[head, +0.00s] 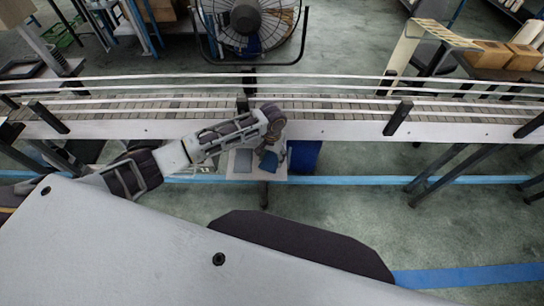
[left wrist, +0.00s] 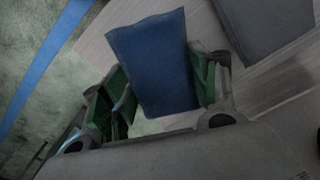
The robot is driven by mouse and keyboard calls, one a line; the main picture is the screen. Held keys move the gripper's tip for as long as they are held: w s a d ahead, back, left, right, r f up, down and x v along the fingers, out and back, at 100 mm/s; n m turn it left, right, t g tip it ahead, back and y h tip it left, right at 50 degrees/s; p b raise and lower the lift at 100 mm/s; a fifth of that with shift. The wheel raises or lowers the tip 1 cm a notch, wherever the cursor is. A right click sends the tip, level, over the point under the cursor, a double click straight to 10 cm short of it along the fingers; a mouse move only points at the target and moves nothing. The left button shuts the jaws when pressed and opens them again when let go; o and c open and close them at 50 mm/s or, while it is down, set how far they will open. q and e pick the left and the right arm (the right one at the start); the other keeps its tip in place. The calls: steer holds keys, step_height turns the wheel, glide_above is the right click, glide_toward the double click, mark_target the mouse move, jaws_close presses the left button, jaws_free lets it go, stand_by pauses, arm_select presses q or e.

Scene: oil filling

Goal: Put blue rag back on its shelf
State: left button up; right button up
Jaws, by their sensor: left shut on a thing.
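My left gripper (head: 271,152) reaches down past the conveyor, over a small light shelf (head: 240,176). In the left wrist view its green-lined fingers (left wrist: 158,88) are closed on the blue rag (left wrist: 152,50), which stands up between them. The rag also shows in the head view (head: 268,163), partly hidden by the gripper. The pale shelf surface (left wrist: 98,45) lies close beyond the rag; I cannot tell whether they touch. My right gripper is not in view.
A grey-blue folded item (left wrist: 265,25) lies on the shelf beside the rag. The conveyor (head: 330,128) runs across above the shelf. A dark blue bin (head: 304,156) stands right of the shelf. A fan (head: 247,20) stands behind the conveyor.

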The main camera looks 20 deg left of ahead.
mark_target(272, 158)
arm_select(q)
steer(key=shift+f, duration=0.1)
steer(key=o, duration=1)
step_height(272, 158, up, 12)
steer(key=shift+r, duration=0.15)
stand_by(0.6)
